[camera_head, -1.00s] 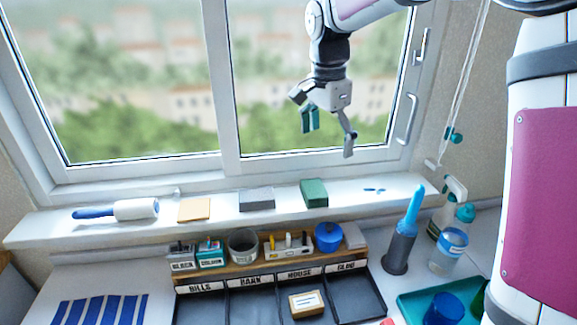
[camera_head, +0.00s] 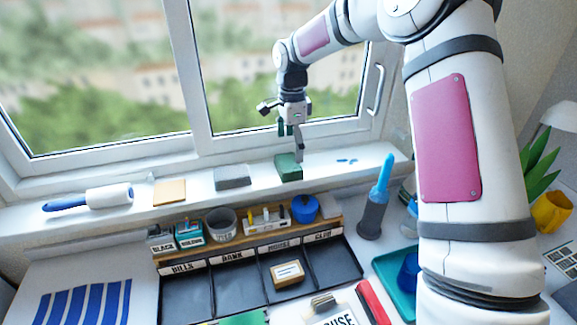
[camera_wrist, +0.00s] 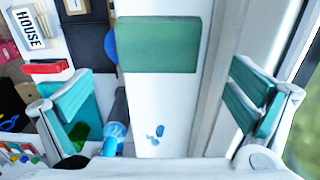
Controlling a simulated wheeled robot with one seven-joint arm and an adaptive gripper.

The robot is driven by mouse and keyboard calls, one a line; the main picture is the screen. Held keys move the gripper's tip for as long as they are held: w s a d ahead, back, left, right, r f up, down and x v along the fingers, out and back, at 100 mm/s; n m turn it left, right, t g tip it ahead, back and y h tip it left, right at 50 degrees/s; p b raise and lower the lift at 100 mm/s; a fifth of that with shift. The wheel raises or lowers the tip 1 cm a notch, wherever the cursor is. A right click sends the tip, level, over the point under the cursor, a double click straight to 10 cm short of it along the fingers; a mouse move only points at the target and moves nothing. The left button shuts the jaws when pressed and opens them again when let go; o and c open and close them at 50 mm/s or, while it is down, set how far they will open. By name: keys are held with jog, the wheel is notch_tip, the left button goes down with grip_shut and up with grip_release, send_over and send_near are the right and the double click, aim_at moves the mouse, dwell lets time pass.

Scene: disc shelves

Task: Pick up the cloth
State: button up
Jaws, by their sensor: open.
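I cannot tell for sure which is the cloth. My gripper (camera_head: 291,141) points down just above the green block. In the wrist view the green piece (camera_wrist: 158,45) lies ahead, between and beyond the spread teal-padded fingers of my gripper (camera_wrist: 160,98). The fingers are open and empty, and seem apart from it.
A lint roller (camera_head: 92,198) lies at the left of the sill, and small blue bits (camera_head: 347,160) lie to the right. The window frame (camera_head: 200,140) rises behind. Below the sill stand an organizer with cups (camera_head: 221,222), a black sorting tray (camera_head: 228,283) and a blue-topped bottle (camera_head: 374,205).

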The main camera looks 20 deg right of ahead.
aim_at(291, 161)
jog(key=shift+a+f+p, duration=0.1)
jog(key=shift+f+p, duration=0.45)
jog(key=shift+f, duration=2.2)
jog(key=shift+s, duration=0.1)
jog(key=c, duration=1.1)
jog(key=shift+r, duration=0.1)
jog(key=shift+r, duration=0.55)
jog(key=shift+s+r+b, duration=0.2)
jog(key=shift+r, duration=0.45)
jog(key=shift+s+r+b, duration=0.2)
jog(key=shift+r, duration=0.4)
jog(key=s, duration=0.5)
jog(key=s+r, duration=0.1)
jog(key=s, duration=0.9)
jog(key=shift+s+r, duration=0.1)
jog(key=shift+r, duration=0.05)
jog(key=shift+o, duration=0.7)
